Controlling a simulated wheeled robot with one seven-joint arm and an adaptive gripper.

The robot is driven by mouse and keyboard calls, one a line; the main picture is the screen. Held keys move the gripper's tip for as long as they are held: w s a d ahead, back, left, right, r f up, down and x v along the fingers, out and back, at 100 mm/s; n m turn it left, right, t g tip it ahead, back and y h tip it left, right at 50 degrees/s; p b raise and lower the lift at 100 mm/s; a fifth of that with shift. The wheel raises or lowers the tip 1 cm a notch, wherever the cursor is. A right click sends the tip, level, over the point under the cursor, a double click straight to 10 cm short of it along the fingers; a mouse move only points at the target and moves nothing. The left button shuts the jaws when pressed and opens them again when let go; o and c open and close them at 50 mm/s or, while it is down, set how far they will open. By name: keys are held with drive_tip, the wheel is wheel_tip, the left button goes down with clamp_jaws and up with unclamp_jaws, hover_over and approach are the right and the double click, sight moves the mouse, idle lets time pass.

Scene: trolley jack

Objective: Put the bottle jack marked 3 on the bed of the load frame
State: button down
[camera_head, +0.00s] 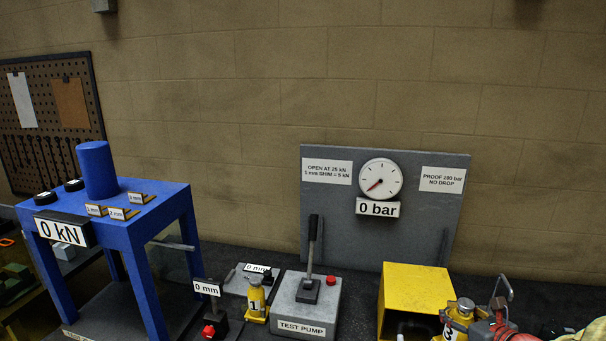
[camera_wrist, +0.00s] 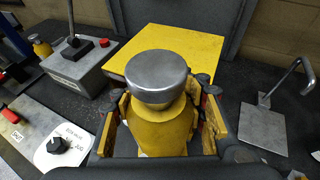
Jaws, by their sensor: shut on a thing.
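The yellow bottle jack (camera_head: 460,314) with a silver top is at the lower right of the head view. Its label is partly cut off and appears to read 3. In the wrist view the jack (camera_wrist: 160,125) stands between the two fingers of my gripper (camera_wrist: 162,132), which is shut on its body. I cannot tell whether its base touches the bench. The blue load frame (camera_head: 172,215), reading 0 kN, stands at the left. Its dark bed (camera_head: 110,308) shows low between the legs and looks empty where visible.
A bottle jack marked 1 (camera_head: 256,299) stands right of the frame, near a 0 mm gauge (camera_head: 208,289). The test pump (camera_head: 305,304) and a yellow box (camera_head: 415,288) stand between the frame and my gripper. A gauge board (camera_head: 430,215) rises behind. Shims (camera_head: 137,198) lie on the frame's top.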

drive_tip(key=a+f+b, duration=0.1)
drive_tip(key=a+f, duration=0.2)
drive_tip(key=a, duration=0.3)
drive_tip(key=w+a+f, duration=0.1)
drive_tip(key=a+f, duration=0.2)
drive_tip(key=a, duration=0.4)
drive_tip(key=w+a+f+n+y+b, duration=0.1)
drive_tip(key=a+f, duration=0.1)
drive_tip(key=a, duration=0.5)
drive_tip(key=shift+w+a+f+b, duration=0.2)
drive_tip(key=shift+w+f+b, duration=0.05)
drive_tip(key=shift+f+b, duration=0.15)
drive_tip(key=shift+s, duration=0.1)
